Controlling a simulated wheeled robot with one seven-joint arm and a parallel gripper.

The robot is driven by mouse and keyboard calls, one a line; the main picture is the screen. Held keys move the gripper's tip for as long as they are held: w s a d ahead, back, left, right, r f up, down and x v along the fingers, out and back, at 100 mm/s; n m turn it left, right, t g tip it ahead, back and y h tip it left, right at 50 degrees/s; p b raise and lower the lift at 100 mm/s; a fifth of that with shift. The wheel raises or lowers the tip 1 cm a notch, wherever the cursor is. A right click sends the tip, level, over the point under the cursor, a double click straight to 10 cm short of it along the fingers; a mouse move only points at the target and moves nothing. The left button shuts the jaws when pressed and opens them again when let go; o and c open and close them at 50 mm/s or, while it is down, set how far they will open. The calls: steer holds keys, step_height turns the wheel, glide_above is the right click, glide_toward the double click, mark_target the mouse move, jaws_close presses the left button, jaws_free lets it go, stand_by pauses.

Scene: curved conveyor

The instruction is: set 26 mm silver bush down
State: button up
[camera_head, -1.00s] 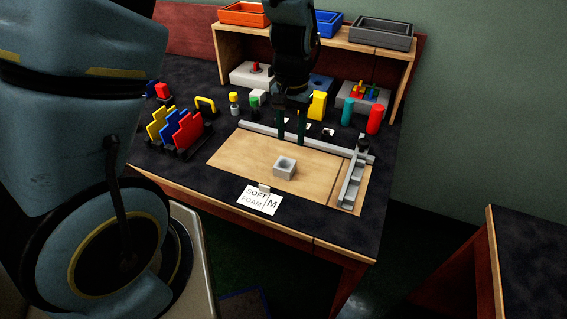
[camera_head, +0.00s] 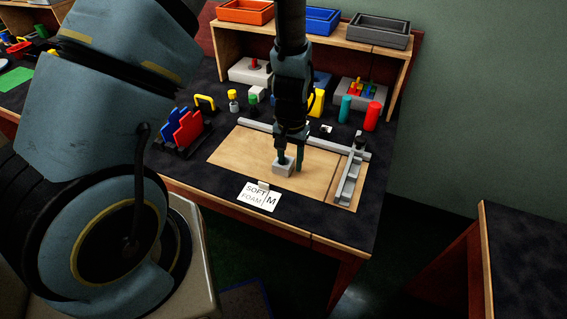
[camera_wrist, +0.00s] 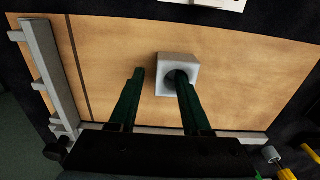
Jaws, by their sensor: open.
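The only thing resembling the silver bush is a pale grey square block with a round bore (camera_head: 280,171); I cannot read its size. It sits on the wooden board (camera_head: 238,150), and in the wrist view the bush (camera_wrist: 161,64) shows its dark bore facing up. My gripper (camera_head: 291,165) points down at it with its fingers apart. In the wrist view, my gripper (camera_wrist: 160,75) has its left finger beside the block with a gap. The right finger overlaps the bore and hides part of it; I cannot tell whether it is inside or above.
Grey metal rails (camera_head: 350,185) line the board's back and right side. A white "SOFT FOAM M" card (camera_head: 258,197) lies in front. Coloured cylinders (camera_head: 371,116) and a shelf with trays (camera_head: 380,33) stand behind. A rack of coloured plates (camera_head: 182,132) is at left. The front of the board is clear.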

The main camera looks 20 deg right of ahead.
steer(key=shift+c, duration=0.3)
jaws_close()
stand_by(1.1)
